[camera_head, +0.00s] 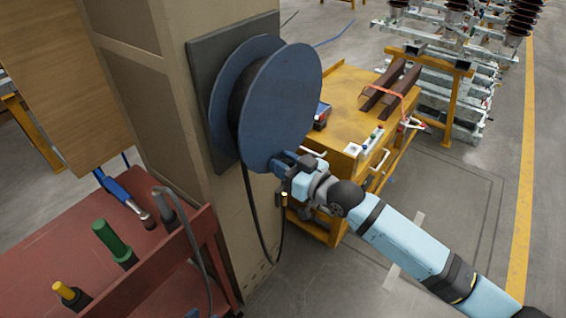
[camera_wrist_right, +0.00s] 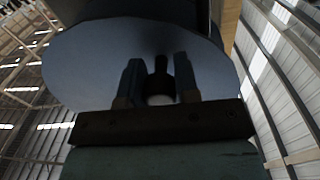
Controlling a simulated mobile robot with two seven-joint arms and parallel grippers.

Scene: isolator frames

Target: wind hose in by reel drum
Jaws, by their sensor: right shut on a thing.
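The blue reel drum (camera_head: 290,105) is mounted on the side of a beige column, its round flange facing right; the flange also fills much of the right wrist view (camera_wrist_right: 85,55). A black hose (camera_head: 254,215) hangs from the drum in a loop, with a brass-coloured end (camera_head: 284,199) turned up. My right gripper (camera_head: 287,164) is at the lower edge of the flange. In the right wrist view its two fingers (camera_wrist_right: 159,82) are on either side of a dark handle (camera_wrist_right: 160,68) in front of the flange, and are shut on it. My left gripper is out of view.
A yellow bench (camera_head: 345,95) stands behind my right arm, with brown bars (camera_head: 390,85) and a small button box (camera_head: 372,138) on it. A red cart (camera_head: 60,230) with tools is at the left. Grey floor is open at the right.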

